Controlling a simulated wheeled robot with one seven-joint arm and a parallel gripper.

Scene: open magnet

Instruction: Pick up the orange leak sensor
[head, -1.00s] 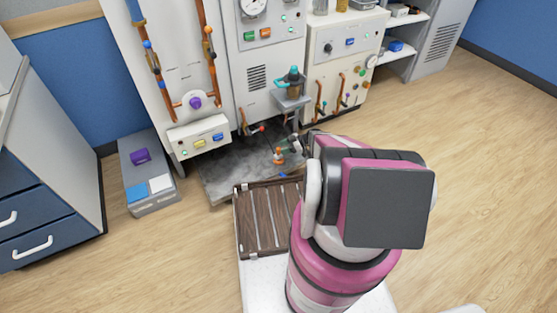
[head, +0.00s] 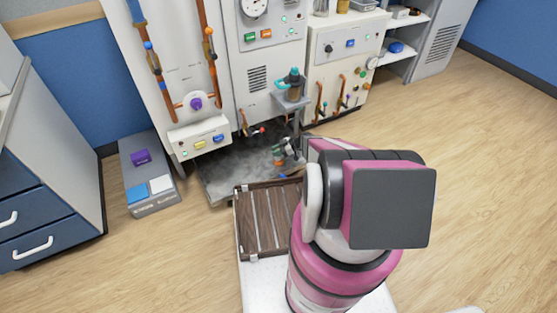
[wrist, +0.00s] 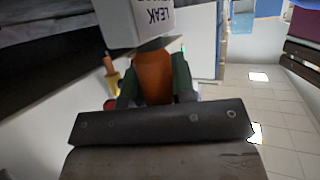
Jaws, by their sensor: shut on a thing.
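The orange leak sensor (wrist: 154,75) is a cylinder with a white box on it, printed "LEAK", in the wrist view. My gripper (wrist: 155,84) is shut on the orange part, with a dark green finger on each side. In the head view my gripper (head: 285,152) is low over the grey floor mat, in front of the white cabinets. The sensor is small there and partly covered by the fingers. I cannot tell whether it is clear of the mat.
The grey mat (head: 225,174) lies below the cabinets. A stand with a dark and teal item (head: 292,82) rises close behind my gripper. Copper pipes (head: 209,55) run up the cabinet. A grey box with coloured blocks (head: 147,197) stands at left. Open wood floor lies right.

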